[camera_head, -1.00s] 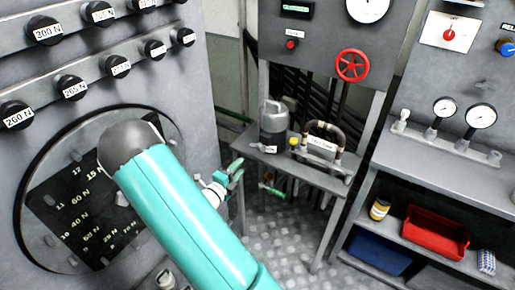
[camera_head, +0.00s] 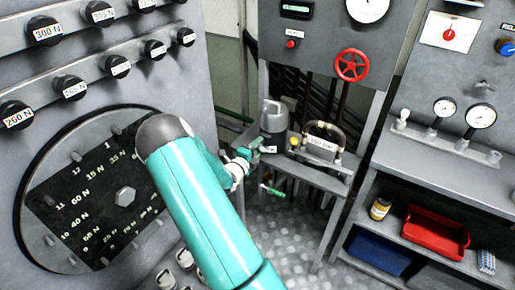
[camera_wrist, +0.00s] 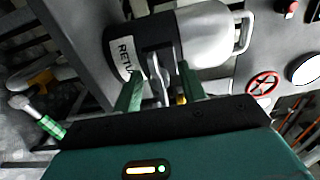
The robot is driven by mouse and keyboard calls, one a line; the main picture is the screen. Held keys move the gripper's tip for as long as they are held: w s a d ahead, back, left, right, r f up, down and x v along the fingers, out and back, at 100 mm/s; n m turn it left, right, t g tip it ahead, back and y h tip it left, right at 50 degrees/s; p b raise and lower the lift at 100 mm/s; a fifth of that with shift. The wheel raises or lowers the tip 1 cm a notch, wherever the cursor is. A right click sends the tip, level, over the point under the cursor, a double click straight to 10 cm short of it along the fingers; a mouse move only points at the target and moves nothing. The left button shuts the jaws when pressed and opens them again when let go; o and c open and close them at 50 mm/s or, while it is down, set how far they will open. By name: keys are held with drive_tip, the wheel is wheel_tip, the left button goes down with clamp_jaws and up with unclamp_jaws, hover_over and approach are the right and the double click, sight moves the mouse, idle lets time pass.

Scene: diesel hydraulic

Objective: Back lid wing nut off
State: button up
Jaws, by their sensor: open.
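My gripper (camera_head: 256,146) is at the left edge of the small stand, close to the grey canister (camera_head: 274,116). In the wrist view my gripper (camera_wrist: 158,78) is open, with its two green fingers apart in front of the canister (camera_wrist: 205,38). The canister has a dark band, a pale end with a loop handle, and a label starting "RETU". A forked metal piece (camera_wrist: 158,75) shows between the fingers; I cannot tell whether it touches them. I cannot make out a lid wing nut with certainty.
A labelled box (camera_head: 322,142) with a handle stands right of the canister, with a yellow knob (camera_head: 295,142) between them. A green-handled tool (camera_head: 271,190) is below the stand's edge. A red valve wheel (camera_head: 351,65) is behind. Shelves hold a red bin (camera_head: 436,232).

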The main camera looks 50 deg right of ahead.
clamp_jaws()
